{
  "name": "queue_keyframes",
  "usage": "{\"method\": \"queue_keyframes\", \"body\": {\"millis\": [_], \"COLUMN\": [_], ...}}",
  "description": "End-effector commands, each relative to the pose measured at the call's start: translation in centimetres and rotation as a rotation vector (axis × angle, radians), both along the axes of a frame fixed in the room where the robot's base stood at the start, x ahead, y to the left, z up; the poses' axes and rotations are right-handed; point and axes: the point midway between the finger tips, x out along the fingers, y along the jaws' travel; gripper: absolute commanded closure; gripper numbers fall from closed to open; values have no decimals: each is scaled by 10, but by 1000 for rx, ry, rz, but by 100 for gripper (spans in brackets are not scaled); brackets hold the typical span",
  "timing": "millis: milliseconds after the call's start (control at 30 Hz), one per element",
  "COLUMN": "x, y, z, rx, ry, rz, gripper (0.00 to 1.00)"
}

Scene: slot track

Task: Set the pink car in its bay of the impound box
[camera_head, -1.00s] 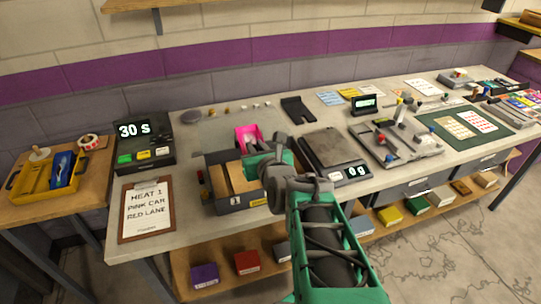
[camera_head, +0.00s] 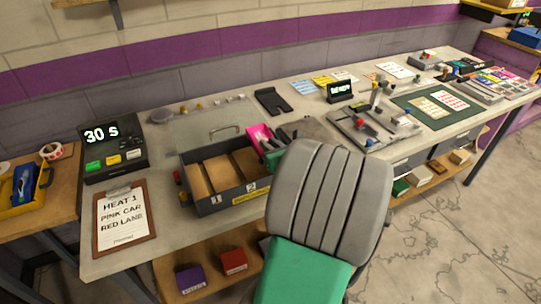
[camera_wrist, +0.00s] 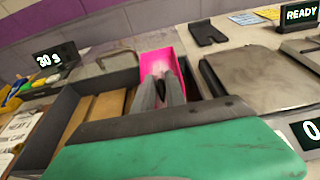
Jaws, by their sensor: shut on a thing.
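The pink car (camera_head: 259,134) shows as a bright pink shape at the back right of the impound box; it also shows in the wrist view (camera_wrist: 155,60). My gripper (camera_wrist: 160,80) is shut on it, with both grey fingers reaching down into the pink body. The impound box (camera_head: 228,204) is a dark grey open tray with light brown bay floors and numbered labels on its front. The car is over the box's right-hand end, its far part reaching the back wall. I cannot tell whether it touches the bay floor. My arm hides the box's right end in the head view.
A flat clear panel with a handle (camera_head: 225,130) lies behind the box. A clipboard (camera_head: 124,216) and the 30 s timer (camera_head: 110,148) are at the left. A scale (camera_wrist: 255,75) stands close to the box's right.

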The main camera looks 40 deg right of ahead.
Motion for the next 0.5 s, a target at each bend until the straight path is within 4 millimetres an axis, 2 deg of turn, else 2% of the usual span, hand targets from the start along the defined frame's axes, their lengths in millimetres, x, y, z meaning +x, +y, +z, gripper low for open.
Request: {"method": "queue_keyframes", "body": {"millis": [33, 167, 500], "x": [-2, -1, -1], "y": [-7, -4, -4], "z": [-11, -32, -37], "rx": [4, 4, 0], "ry": [1, 1, 0], "rz": [-4, -2, -2], "gripper": [100, 100, 100]}}
